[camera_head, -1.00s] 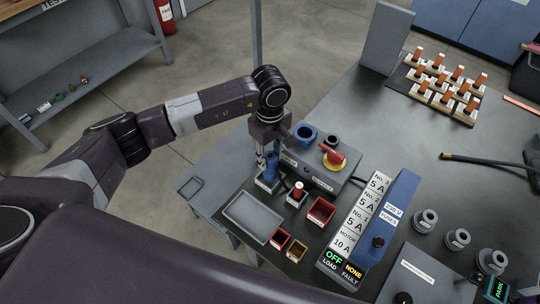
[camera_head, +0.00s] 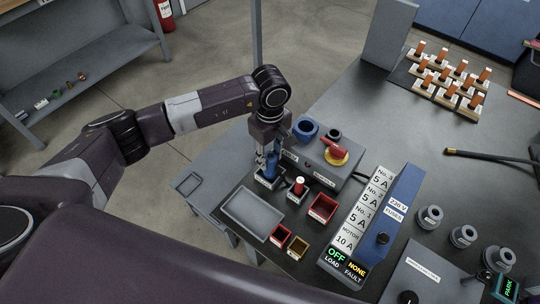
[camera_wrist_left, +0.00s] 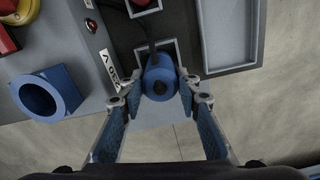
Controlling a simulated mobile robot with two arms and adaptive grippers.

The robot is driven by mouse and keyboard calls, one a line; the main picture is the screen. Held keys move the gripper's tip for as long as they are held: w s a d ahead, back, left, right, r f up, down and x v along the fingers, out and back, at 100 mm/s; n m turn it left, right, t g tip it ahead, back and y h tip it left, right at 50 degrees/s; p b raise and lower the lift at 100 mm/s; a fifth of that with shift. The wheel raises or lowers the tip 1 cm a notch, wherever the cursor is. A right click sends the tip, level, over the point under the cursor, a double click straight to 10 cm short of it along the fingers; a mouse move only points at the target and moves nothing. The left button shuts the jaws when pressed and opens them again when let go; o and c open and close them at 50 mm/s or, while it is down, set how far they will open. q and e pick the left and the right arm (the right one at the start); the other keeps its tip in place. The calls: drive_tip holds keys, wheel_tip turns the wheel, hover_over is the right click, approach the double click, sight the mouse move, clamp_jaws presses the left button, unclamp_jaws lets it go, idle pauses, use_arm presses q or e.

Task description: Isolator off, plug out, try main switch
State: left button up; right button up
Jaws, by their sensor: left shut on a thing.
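My left gripper (camera_head: 270,160) is shut on a blue plug (camera_head: 271,167), seen end-on between the two fingers in the left wrist view (camera_wrist_left: 160,78). The plug is at a small grey square holder (camera_head: 262,183); I cannot tell whether it rests in it. A dark cable runs from the plug across the holder in the wrist view. The isolator's red handle (camera_head: 333,148) sits on a yellow plate on a grey box (camera_head: 322,173). The blue socket (camera_head: 306,128) behind it looks empty in the wrist view (camera_wrist_left: 43,95). My right gripper is not in view.
The blue fuse panel (camera_head: 405,190) has a black knob and a display (camera_head: 345,263) reading load OFF, fault NONE. A grey tray (camera_head: 230,208), a red bin (camera_head: 323,207) and smaller bins stand close to the gripper. Several grey cylinders stand at right.

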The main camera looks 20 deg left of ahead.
use_arm(q)
drive_tip(key=shift+f, duration=0.2)
drive_tip(key=o, duration=1.4)
wheel_tip(320, 180, up, 12)
drive_tip(key=shift+r, duration=0.1)
drive_tip(key=shift+s, duration=0.1)
